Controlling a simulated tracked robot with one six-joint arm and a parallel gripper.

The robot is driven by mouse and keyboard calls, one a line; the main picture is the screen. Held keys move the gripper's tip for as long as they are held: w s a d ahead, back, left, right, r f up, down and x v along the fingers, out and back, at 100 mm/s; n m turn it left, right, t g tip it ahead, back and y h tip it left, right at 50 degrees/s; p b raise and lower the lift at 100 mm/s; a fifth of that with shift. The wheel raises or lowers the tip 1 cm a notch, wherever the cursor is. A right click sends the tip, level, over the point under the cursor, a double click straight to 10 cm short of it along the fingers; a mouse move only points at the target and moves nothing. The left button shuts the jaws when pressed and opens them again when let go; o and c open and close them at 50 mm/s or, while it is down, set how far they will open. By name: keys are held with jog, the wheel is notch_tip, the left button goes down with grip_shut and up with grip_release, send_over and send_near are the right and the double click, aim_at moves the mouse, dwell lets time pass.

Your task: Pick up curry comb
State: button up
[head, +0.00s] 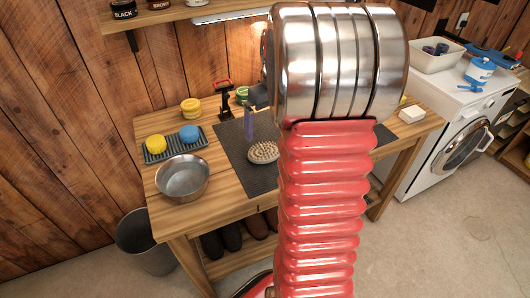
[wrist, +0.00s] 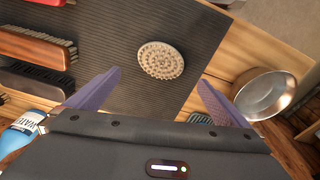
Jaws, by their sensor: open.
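The curry comb, a beige oval pad with a studded face (head: 263,153), lies on the dark ribbed mat (head: 238,168) on the wooden bench. In the wrist view the curry comb (wrist: 161,60) shows whole, beyond and between my two purple fingers. My gripper (wrist: 159,77) is open and empty, with the fingers well apart. In the head view a purple finger of my gripper (head: 249,122) shows above the mat, just behind and left of the curry comb. The rest of my gripper is partly hidden by my arm.
A metal bowl (head: 182,180) stands at the bench's front left, near a grey tray (head: 157,155) with yellow and blue sponges. Brushes (wrist: 38,45) and a blue bottle (wrist: 22,132) lie left in the wrist view. A shelf (head: 180,14) hangs above.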

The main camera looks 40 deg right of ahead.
send_over(265, 150)
jog(key=f, duration=0.5)
jog(key=shift+s+d+f, duration=0.1)
jog(key=shift+s+f, duration=0.2)
jog(key=shift+f, duration=0.05)
jog(key=shift+w+f, duration=0.15)
jog(key=shift+f, duration=1.15)
jog(key=shift+w+f, duration=0.15)
jog(key=shift+f, duration=1.15)
jog(key=c, duration=0.9)
